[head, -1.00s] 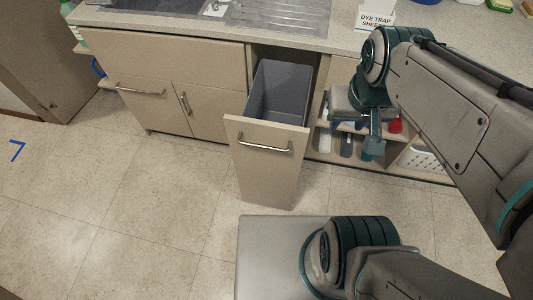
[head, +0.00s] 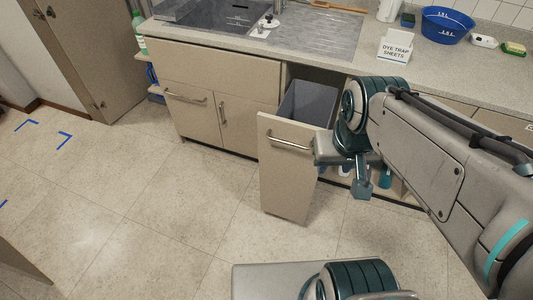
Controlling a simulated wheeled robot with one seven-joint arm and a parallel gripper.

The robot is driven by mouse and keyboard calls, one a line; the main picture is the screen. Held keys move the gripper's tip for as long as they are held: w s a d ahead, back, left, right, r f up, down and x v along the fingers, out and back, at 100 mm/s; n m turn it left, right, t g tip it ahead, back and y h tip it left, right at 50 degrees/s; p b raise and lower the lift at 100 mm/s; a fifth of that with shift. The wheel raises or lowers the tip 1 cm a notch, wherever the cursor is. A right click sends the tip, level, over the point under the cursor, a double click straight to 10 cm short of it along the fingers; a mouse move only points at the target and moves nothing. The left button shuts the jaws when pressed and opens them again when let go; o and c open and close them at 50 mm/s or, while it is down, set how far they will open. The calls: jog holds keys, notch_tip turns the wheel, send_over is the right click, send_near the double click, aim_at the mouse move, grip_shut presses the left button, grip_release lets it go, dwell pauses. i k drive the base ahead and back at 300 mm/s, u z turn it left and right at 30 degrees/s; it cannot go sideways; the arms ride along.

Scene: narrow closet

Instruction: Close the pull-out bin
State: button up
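The pull-out bin (head: 286,176) stands out from the counter cabinet, with its beige front panel upright and a horizontal metal handle (head: 289,144) near the top. Its grey inner tub (head: 308,104) shows between the panel and the counter. My gripper (head: 361,190) is just right of the bin's front panel, below my wrist, and appears apart from the handle. Its fingers point downward and are small in the picture, so their opening is not clear. My wrist hides part of the bin's right side and the shelf behind it.
The counter (head: 235,45) holds a sink (head: 225,17), a dye trap sheets box (head: 395,48) and a blue basin (head: 447,24). Closed cabinet doors (head: 203,115) lie left of the bin. The floor (head: 150,190) in front is clear.

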aim_at(288, 174)
jog(key=u, duration=0.75)
jog(key=i, duration=0.8)
jog(key=u, duration=1.5)
jog(key=k, duration=0.65)
jog(key=z, duration=1.3)
